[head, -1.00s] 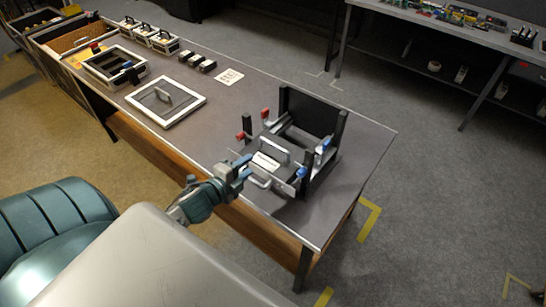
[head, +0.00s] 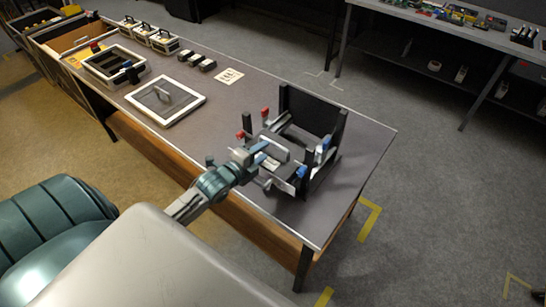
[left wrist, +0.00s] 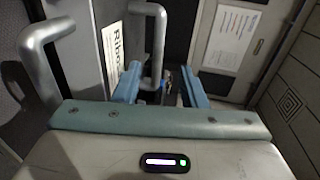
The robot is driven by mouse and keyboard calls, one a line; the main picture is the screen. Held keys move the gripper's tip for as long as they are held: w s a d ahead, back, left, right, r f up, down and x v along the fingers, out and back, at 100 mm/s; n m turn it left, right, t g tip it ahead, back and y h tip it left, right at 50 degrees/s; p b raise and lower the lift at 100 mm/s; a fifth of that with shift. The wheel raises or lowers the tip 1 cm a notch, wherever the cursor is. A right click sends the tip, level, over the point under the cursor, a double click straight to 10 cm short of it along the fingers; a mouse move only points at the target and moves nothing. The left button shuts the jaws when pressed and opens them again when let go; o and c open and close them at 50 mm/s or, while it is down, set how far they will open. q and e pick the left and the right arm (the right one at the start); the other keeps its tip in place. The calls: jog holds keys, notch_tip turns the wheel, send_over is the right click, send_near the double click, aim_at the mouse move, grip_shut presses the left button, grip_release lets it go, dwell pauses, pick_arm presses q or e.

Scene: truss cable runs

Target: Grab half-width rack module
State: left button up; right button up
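A black rack frame (head: 312,110) stands near the right end of the table in the head view, with grey hardware inside. In the left wrist view, a grey module panel (left wrist: 112,42) carries a white label and a silver handle (left wrist: 157,40). My left gripper (head: 268,154) is over the front of the rack. Its two blue fingers also show in the left wrist view (left wrist: 160,88), spread apart on either side of the handle's lower part. I cannot tell whether either finger touches the handle. The gripper hides part of the module in the head view. My right gripper is not in view.
A second silver handle (left wrist: 45,55) is at the left of the wrist view. Red-topped and blue clamps (head: 323,145) stand around the rack. A white-framed panel (head: 166,100) lies farther left on the table (head: 215,125), with several small cases behind. The table's right corner is clear.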

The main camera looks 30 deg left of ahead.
aim_at(270, 156)
pick_arm(q)
jog(key=shift+x, duration=2.3)
jog(key=shift+s+f, duration=0.1)
jog(key=shift+f, duration=0.05)
jog(key=shift+c, duration=0.5)
grip_shut()
